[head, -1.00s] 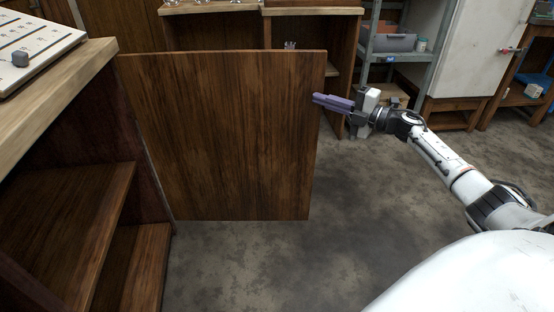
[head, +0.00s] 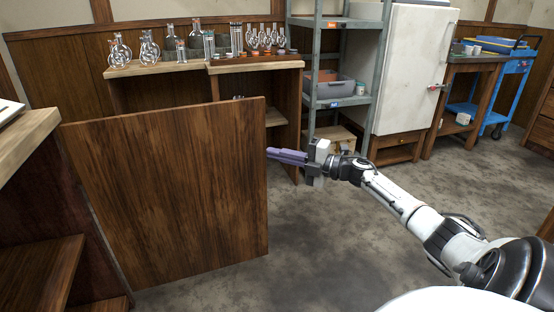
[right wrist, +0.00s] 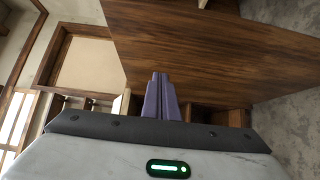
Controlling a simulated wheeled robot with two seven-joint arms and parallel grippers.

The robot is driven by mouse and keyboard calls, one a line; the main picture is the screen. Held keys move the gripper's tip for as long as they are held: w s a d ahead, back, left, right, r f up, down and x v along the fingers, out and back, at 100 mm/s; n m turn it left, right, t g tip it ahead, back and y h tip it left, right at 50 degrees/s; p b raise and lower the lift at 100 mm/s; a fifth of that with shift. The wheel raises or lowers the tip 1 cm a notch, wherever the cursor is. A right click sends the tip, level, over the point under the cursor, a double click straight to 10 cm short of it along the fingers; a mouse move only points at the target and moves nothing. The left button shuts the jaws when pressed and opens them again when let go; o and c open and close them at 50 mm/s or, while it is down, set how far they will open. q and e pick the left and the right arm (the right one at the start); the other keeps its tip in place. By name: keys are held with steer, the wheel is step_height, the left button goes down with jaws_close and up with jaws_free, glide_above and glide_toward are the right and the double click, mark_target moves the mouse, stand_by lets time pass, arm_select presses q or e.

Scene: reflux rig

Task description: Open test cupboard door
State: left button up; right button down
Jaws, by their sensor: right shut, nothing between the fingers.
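The wooden cupboard door (head: 175,195) stands swung out from the cupboard (head: 35,215) at the left of the head view, and the cupboard's inner shelves show. My right gripper (head: 270,153) is shut and empty, its purple fingers at the door's free right edge. In the right wrist view the shut fingers (right wrist: 160,95) point at the broad face of the door (right wrist: 210,50). I cannot tell whether they touch it. My left gripper is not in view.
A wooden bench (head: 255,66) with glassware stands behind the door. A grey metal shelf (head: 327,101), a white fridge-like cabinet (head: 412,70) and a blue cart (head: 502,85) stand along the back. The grey floor (head: 330,235) in the middle is clear.

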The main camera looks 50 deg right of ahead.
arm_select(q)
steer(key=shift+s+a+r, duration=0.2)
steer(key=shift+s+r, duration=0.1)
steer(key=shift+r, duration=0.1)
arm_select(e)
steer(key=s+d, duration=0.6)
steer(key=s, duration=0.2)
steer(key=shift+d, duration=0.35)
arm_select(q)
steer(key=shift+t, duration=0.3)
